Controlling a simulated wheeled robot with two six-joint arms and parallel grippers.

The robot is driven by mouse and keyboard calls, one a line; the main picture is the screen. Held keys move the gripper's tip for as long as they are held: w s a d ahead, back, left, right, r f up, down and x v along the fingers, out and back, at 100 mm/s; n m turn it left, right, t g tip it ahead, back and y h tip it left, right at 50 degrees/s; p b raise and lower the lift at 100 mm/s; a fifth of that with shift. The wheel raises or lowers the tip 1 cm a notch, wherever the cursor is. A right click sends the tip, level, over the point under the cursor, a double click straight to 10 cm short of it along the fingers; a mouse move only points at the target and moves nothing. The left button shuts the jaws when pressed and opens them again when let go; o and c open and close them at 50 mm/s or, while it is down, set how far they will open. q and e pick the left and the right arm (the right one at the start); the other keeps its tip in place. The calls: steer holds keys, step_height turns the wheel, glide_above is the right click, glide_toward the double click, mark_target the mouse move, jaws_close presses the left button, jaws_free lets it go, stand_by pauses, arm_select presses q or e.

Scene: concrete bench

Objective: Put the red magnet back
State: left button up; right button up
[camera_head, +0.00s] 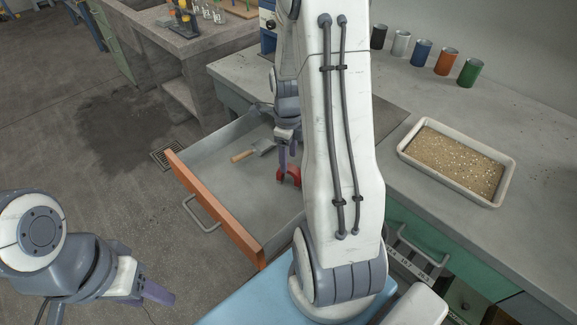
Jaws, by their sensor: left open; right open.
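The red magnet (291,177) is in the open drawer (217,187) with the orange front, near its right side. My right arm's white link hides part of the drawer and may hide part of the magnet. My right gripper (287,163) points down into the drawer, its fingers at the magnet. It is open, and I cannot tell whether it touches the magnet. My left gripper (146,272) is open and empty at the lower left, over the floor, away from the drawer.
A wooden-handled trowel (252,151) lies in the drawer, left of the magnet. On the bench (420,92) stand a tray of gritty sand (404,152) and a row of several coloured cans (422,52). A green-fronted drawer (425,245) is at the lower right.

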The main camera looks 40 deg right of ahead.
steer(key=shift+r, duration=2.35)
steer(key=s+a+r+n, duration=0.2)
steer(key=a+r+n, duration=0.1)
steer(key=a+n, duration=0.75)
steer(key=s+a+r+n, duration=0.2)
steer(key=a+r+n, duration=0.1)
steer(key=a+n, duration=0.7)
steer(key=s+a+r+n+y, duration=0.1)
steer(key=s+a+r+n, duration=0.1)
steer(key=s+a+n, duration=0.8)
steer(key=s+n, duration=0.2)
steer(key=n, duration=0.5)
steer(key=shift+s+a, duration=0.15)
steer(key=shift+s, duration=0.15)
steer(key=shift+r+n+p, duration=0.15)
steer(key=shift+n+p, duration=0.1)
steer(key=shift+p, duration=0.05)
